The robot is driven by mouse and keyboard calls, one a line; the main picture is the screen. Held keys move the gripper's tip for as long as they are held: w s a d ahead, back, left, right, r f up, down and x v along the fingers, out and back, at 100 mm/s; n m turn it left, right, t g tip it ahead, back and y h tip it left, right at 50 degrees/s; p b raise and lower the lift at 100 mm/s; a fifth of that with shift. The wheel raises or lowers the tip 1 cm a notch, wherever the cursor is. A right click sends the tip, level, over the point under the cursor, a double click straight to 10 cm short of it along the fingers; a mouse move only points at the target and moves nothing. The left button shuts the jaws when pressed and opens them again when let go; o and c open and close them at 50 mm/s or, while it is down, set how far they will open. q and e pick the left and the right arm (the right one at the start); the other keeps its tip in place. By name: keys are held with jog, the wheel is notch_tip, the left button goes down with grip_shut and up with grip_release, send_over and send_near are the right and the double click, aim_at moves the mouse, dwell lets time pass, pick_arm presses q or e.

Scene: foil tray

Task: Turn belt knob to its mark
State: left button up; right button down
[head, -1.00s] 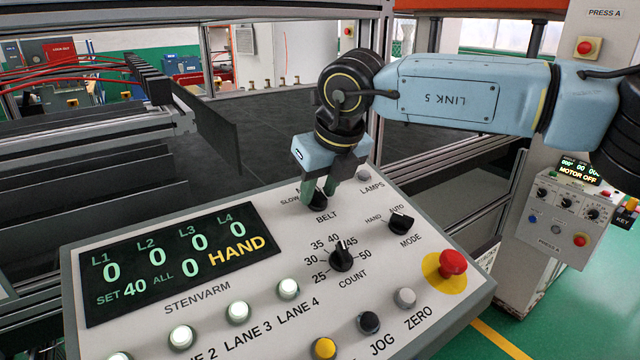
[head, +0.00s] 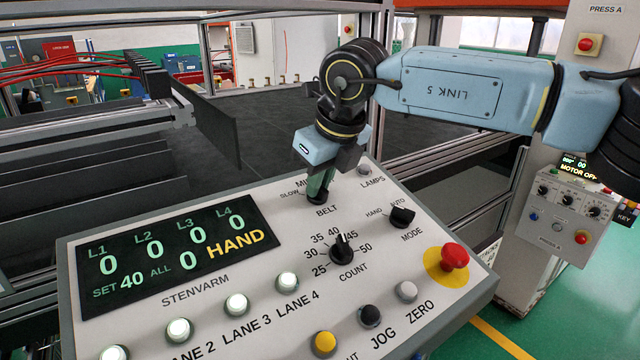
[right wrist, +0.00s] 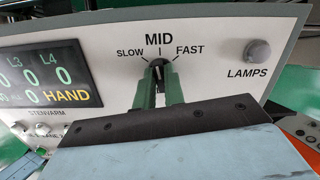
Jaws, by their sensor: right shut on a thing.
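The black belt knob (right wrist: 158,72) sits on the light control panel (head: 200,275), under the SLOW, MID and FAST marks in the right wrist view. My right gripper (head: 318,192) is shut on it, with one green finger on each side, as the right wrist view (right wrist: 159,84) also shows. The visible top of the knob points roughly up towards the MID mark (right wrist: 160,39); the fingers hide the rest of it, so its exact angle is hard to tell. In the head view the fingers cover most of the knob. My left gripper is in neither view.
The count knob (head: 341,250), mode knob (head: 402,217) and red stop button (head: 455,256) stand nearby on the panel. The lamps button (right wrist: 257,51) is right of the belt knob. The display (head: 180,255) reads HAND.

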jog(key=n+b, duration=0.1)
jog(key=n, duration=0.2)
jog(key=shift+n, duration=0.3)
jog(key=n, duration=0.4)
jog(key=shift+g, duration=0.3)
jog(key=shift+r+n, duration=0.1)
jog(key=shift+n, duration=0.2)
jog(key=c, duration=1.5)
grip_release()
jog(key=shift+s, duration=0.1)
jog(key=b+v, duration=0.1)
jog(key=v, duration=1.2)
jog(key=shift+d+r+b, duration=0.1)
jog(key=shift+d+b, duration=0.15)
jog(key=shift+b, duration=0.1)
